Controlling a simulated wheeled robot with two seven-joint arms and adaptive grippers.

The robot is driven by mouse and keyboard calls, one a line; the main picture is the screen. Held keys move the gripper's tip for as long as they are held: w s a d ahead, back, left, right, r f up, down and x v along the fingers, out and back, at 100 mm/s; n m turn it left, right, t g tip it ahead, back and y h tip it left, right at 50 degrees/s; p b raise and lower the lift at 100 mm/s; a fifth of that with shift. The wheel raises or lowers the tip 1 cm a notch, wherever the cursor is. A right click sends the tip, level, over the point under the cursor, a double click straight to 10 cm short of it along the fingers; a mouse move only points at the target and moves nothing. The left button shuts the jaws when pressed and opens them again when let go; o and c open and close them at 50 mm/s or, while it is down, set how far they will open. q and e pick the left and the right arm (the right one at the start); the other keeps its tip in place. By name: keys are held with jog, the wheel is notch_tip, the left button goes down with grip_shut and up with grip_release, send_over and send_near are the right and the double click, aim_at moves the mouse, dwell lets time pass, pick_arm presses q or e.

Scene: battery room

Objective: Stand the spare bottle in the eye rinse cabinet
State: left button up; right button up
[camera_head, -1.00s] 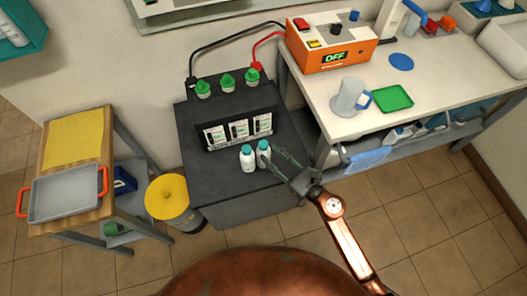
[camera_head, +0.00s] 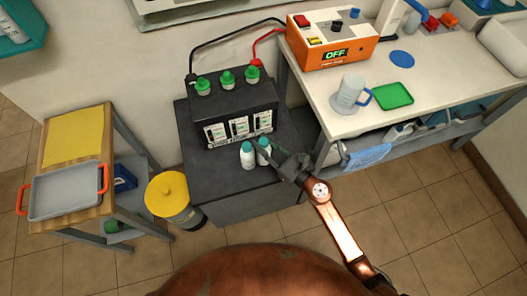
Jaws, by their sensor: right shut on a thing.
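Two white bottles with teal caps stand side by side on the dark cabinet in front of the battery. My right gripper (camera_head: 272,154) reaches in from the right and is shut on the right-hand bottle (camera_head: 263,158), partly covering it. The left-hand bottle (camera_head: 248,156) stands close beside it, upright. The teal eye rinse cabinet (camera_head: 36,44) is cut off at the upper left edge, on the wall, with white bottles inside. My left gripper is not in view.
A black battery (camera_head: 240,105) with green caps sits behind the bottles on the dark cabinet (camera_head: 190,150). A yellow-lidded bin (camera_head: 168,188) and a wooden-topped cart (camera_head: 95,160) with a grey tray (camera_head: 65,192) stand left. A white bench (camera_head: 430,75) is at right.

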grip_shut()
jog(key=shift+r, duration=0.2)
dwell(0.3)
